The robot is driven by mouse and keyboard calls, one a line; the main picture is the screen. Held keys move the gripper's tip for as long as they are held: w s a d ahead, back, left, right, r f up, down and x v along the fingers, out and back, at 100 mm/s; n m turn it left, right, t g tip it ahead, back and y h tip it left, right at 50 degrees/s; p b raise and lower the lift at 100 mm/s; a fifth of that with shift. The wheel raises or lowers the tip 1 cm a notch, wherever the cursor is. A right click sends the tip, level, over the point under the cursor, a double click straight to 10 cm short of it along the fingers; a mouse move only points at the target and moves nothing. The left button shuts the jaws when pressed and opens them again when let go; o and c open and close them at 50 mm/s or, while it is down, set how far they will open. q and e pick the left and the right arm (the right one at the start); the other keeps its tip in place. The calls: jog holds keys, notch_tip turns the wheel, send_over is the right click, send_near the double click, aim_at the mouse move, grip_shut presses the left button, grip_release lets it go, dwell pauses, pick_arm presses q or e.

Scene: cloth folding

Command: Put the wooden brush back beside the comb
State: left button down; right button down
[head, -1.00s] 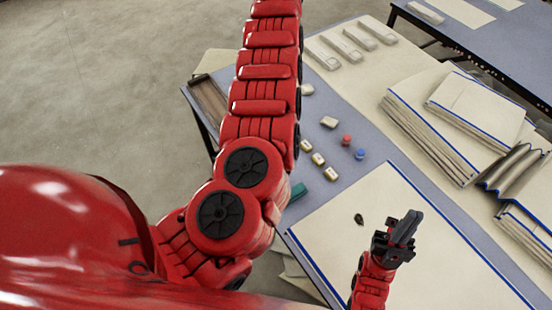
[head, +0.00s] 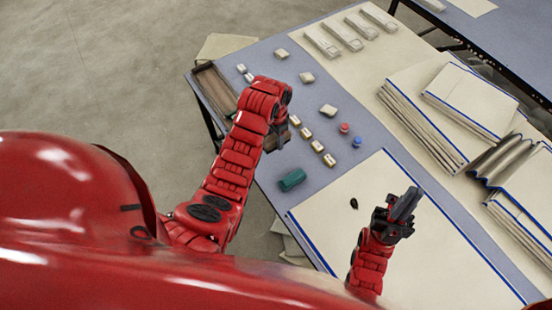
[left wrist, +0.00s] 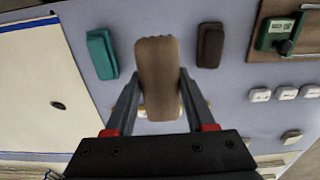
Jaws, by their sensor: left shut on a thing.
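My left gripper (head: 276,138) is shut on the brown wooden brush (left wrist: 158,70); the left wrist view shows the brush between its two fingers, above the blue-grey table. A green block (head: 292,180) lies on the table near the cream sheet and also shows in the left wrist view (left wrist: 102,54). A dark brown block (left wrist: 210,45) lies on the other side of the brush. I cannot tell which thing is the comb. My right gripper (head: 403,207) is over the cream sheet; its fingers look close together, but I cannot tell whether it is shut.
A wooden tray (head: 213,88) lies at the table's left edge. Several small pale blocks, a red piece (head: 344,128) and a blue piece (head: 357,142) lie beyond my left gripper. Stacked folded cloths (head: 420,115) are at the right. A small dark item (head: 354,203) lies on the cream sheet.

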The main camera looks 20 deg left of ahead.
aim_at(276, 146)
pick_arm(q)
jog(key=shift+s+d+f, duration=0.15)
jog(key=shift+s+f, duration=0.1)
jog(key=shift+f, duration=0.1)
notch_tip(276, 146, down, 3)
jog(key=b, duration=0.2)
jog(key=shift+b, duration=0.4)
notch_tip(276, 146, down, 2)
jog(key=shift+s+f, duration=0.1)
jog(key=shift+f, duration=0.1)
jog(key=shift+f+p, duration=0.35)
jog(key=shift+p, duration=0.15)
jog(key=shift+f+p, duration=0.6)
jog(key=shift+f, duration=1.45)
jog(key=shift+c, duration=1.3)
grip_release()
